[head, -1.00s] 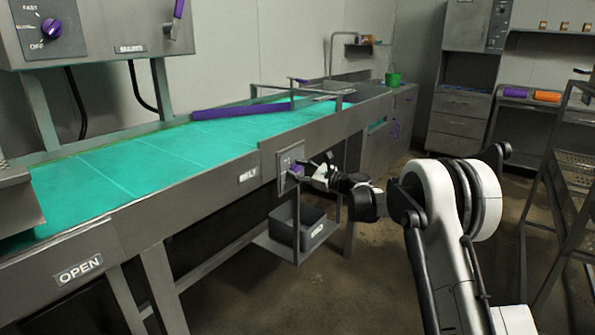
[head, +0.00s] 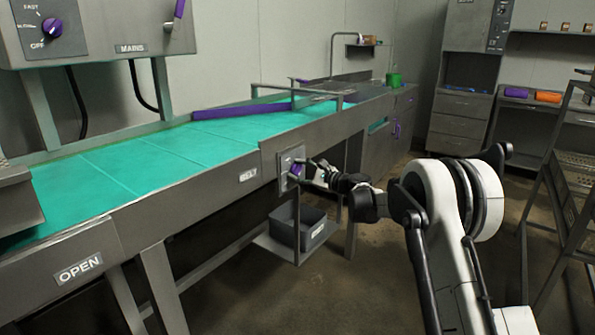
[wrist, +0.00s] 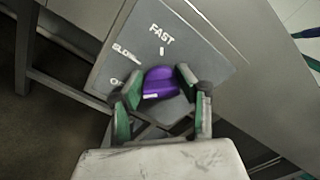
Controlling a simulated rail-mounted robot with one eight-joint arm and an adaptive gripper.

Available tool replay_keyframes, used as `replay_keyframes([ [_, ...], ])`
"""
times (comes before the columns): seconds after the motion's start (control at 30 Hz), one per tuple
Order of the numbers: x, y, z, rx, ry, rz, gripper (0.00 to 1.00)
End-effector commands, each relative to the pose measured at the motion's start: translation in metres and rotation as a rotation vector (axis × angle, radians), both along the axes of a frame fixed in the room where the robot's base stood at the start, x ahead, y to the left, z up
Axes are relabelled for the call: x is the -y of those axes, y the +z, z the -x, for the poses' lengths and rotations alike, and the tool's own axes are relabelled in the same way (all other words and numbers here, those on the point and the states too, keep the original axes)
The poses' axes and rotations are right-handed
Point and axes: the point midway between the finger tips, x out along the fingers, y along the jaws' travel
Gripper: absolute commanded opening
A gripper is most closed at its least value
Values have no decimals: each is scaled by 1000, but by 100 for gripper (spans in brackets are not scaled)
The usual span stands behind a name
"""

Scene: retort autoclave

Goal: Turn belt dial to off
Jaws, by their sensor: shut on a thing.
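The belt dial (head: 297,171) is a purple knob on a grey plate (head: 287,158) on the front of the conveyor, right of the BELT label (head: 248,174). It also shows in the wrist view (wrist: 160,83), on a plate marked FAST, SLOW and a partly hidden OFF at the left. My gripper (head: 308,172) is at the dial. In the wrist view my gripper (wrist: 158,88) has its green-padded fingers on both sides of the purple knob, shut on it. The lower part of the plate is hidden behind the fingers.
Another purple dial (head: 52,28), marked FAST, SLOW and OFF, is on the MAINS box at upper left. A grey bin (head: 297,228) stands on a low shelf below the belt dial. The teal belt (head: 150,150) runs above. A rack (head: 570,180) stands at right.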

Motion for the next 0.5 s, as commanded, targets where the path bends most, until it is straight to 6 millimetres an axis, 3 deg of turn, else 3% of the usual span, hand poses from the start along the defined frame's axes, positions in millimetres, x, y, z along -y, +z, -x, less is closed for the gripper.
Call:
replay_keyframes([
  [0.17, 1, -1, 0, 0, 1, 1, 7],
  [0.2, 1, -1, 0, 0, 1, 1, 36],
  [0.33, 1, -1, 0, 0, 1, 1, 52],
  [0.5, 0, 0, 0, 0, 1, 1, 52],
])
